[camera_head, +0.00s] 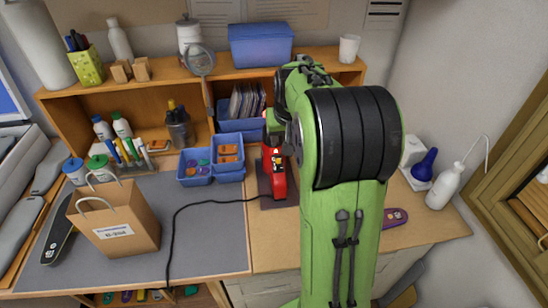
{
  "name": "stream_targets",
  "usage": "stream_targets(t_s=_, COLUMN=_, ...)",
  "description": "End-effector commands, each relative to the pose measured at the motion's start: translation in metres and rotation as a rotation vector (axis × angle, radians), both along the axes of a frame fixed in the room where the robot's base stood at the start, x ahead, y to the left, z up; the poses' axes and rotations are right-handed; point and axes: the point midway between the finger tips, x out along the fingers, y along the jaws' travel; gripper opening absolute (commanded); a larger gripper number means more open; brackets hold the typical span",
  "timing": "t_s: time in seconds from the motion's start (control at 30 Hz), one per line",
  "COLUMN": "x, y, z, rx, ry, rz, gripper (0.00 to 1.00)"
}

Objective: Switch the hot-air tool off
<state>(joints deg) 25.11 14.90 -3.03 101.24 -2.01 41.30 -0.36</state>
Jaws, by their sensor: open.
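The red hot-air tool (274,178) stands on a dark base at the middle of the bench, with a black cable (176,228) running left and down from it. Small light and dark marks show on its front; I cannot read its switch or tell whether it is on. My gripper (273,130) is open, small and partly hidden by my green arm, at the top end of the tool. I cannot tell whether its fingers touch the tool.
A paper bag (114,222) stands on the grey mat (215,250). A purple insole (395,217) and a white bottle (444,186) are to the right. My arm hides the bench's middle right.

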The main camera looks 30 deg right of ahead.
Motion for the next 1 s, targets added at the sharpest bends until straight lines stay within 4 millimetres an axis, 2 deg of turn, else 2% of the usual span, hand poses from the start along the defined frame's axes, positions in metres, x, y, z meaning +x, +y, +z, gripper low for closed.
stream_targets(t_s=0.03, x=0.004, y=-0.001, z=-0.015, rx=0.004, ry=0.007, rz=0.001, gripper=0.44)
stream_targets(t_s=0.3, x=0.028, y=-0.012, z=-0.079, rx=0.004, ry=0.006, rz=0.003, gripper=0.44)
stream_targets(t_s=0.5, x=0.042, y=-0.019, z=-0.114, rx=0.002, ry=0.004, rz=0.002, gripper=0.44)
stream_targets(t_s=0.63, x=0.046, y=-0.02, z=-0.123, rx=0.001, ry=0.002, rz=0.002, gripper=0.44)
stream_targets(t_s=0.87, x=0.046, y=-0.021, z=-0.124, rx=0.001, ry=0.001, rz=0.002, gripper=0.44)
stream_targets(t_s=1.0, x=0.046, y=-0.02, z=-0.124, rx=0.001, ry=0.001, rz=0.002, gripper=0.26)
